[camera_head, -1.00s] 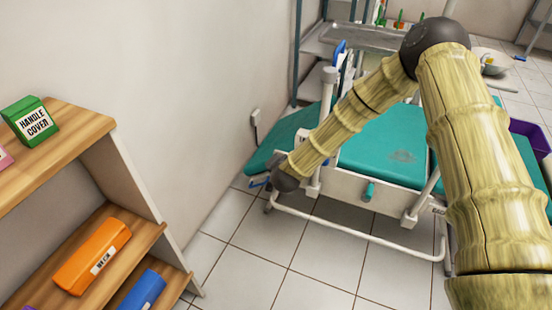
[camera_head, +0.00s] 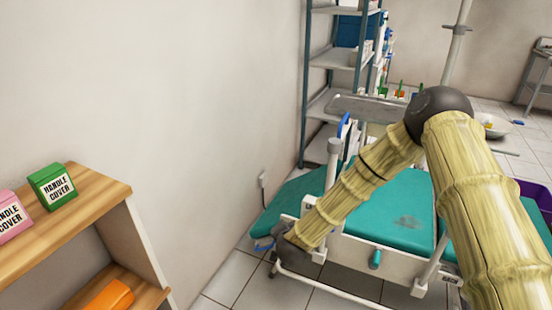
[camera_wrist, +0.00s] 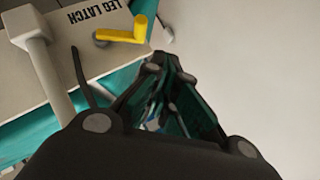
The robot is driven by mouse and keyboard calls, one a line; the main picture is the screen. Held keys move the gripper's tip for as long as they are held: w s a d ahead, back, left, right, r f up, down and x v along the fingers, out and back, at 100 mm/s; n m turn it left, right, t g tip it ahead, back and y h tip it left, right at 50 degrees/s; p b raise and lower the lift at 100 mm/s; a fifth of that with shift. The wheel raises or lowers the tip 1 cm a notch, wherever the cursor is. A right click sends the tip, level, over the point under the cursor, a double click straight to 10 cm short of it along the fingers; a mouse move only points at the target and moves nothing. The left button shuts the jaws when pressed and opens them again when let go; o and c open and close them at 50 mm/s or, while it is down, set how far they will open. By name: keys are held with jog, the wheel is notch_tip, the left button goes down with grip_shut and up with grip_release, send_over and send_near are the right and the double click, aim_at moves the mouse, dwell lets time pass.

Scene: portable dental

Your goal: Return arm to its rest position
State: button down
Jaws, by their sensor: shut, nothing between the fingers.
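My arm runs down the right side of the head view, bends at a dark elbow and reaches left to the foot of a teal dental bed (camera_head: 385,212). Its dark wrist end is by the bed's left end; the fingers cannot be made out there. In the wrist view my gripper (camera_wrist: 168,72) is shut and empty. A yellow latch handle (camera_wrist: 122,30) on a pale panel marked LEG LATCH (camera_wrist: 65,45) shows at upper left, beyond the fingers. I cannot tell whether the gripper touches it.
A wooden shelf (camera_head: 95,215) at left holds a green box (camera_head: 52,188), a pink box (camera_head: 10,218) and an orange box (camera_head: 105,297). A metal rack (camera_head: 335,55) stands behind the bed. A purple bin (camera_head: 538,192) is at right. A bare wall is at left.

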jog(key=s+d+f+n+g, duration=0.25)
jog(key=s+d+f, duration=0.3)
jog(key=s, duration=0.75)
jog(key=s+d+f+n+g, duration=0.2)
jog(key=s+d+f+g, duration=0.3)
jog(key=s, duration=0.8)
jog(key=s+d+f+n+g, duration=0.3)
jog(key=s+f, duration=0.4)
jog(key=s, duration=0.6)
jog(key=s+d+r+h, duration=0.1)
jog(key=s+d, duration=0.5)
jog(key=s, duration=0.5)
notch_tip(320, 180, up, 14)
jog(key=g+p, duration=0.1)
jog(key=p, duration=1.2)
jog(key=shift+s+f+n, duration=0.15)
jog(key=shift+f+n, duration=0.1)
jog(key=shift+n, duration=0.2)
